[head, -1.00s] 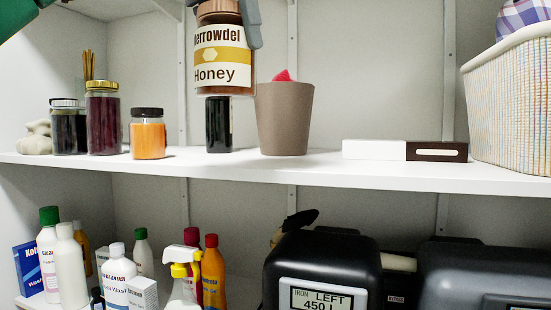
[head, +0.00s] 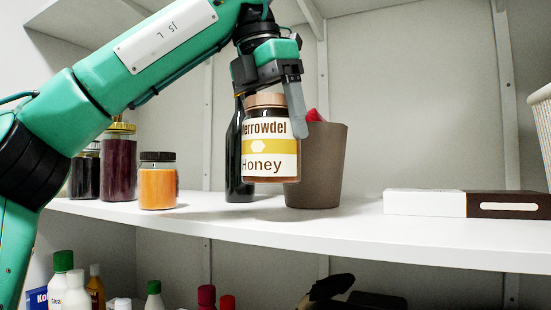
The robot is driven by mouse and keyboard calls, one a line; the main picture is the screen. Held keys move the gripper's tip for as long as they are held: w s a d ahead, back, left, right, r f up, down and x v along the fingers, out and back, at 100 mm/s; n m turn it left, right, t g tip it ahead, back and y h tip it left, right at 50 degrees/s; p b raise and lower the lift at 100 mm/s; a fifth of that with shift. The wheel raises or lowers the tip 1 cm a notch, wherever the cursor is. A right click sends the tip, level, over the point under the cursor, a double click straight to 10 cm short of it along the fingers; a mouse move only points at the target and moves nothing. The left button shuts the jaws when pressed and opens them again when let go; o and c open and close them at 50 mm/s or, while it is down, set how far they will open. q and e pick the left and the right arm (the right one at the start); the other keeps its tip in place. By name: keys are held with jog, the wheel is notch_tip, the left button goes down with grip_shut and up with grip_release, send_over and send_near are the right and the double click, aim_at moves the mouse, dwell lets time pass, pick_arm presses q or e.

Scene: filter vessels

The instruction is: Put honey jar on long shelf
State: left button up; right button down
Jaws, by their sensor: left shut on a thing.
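The honey jar (head: 269,140) has a copper-coloured lid and a white and gold label reading "Honey". My left gripper (head: 272,100) is shut on it near the lid. The jar hangs upright, its base a little above the long white shelf (head: 400,238). It covers part of a dark bottle (head: 235,165) and the left edge of a brown-grey pot (head: 320,165) behind it. My right gripper does not show.
An orange jar (head: 158,182), a dark red jar (head: 118,165) and a black jar (head: 85,175) stand on the left. A white and brown box (head: 425,203) lies on the right. The shelf front between pot and box is clear. Bottles stand below.

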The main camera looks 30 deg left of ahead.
aim_at(275, 156)
pick_arm(q)
jog(key=shift+f, duration=0.35)
jog(key=shift+s+d+f, duration=0.2)
jog(key=shift+s+f, duration=0.15)
jog(key=shift+f, duration=0.4)
jog(key=shift+x, duration=0.95)
jog(key=shift+a+f, duration=0.3)
jog(key=shift+f, duration=0.1)
jog(key=shift+s+d, duration=0.15)
jog(key=shift+s, duration=0.05)
jog(key=o, duration=1.3)
jog(key=shift+f, duration=0.1)
jog(key=shift+o, duration=1.2)
jog(key=shift+w, duration=0.1)
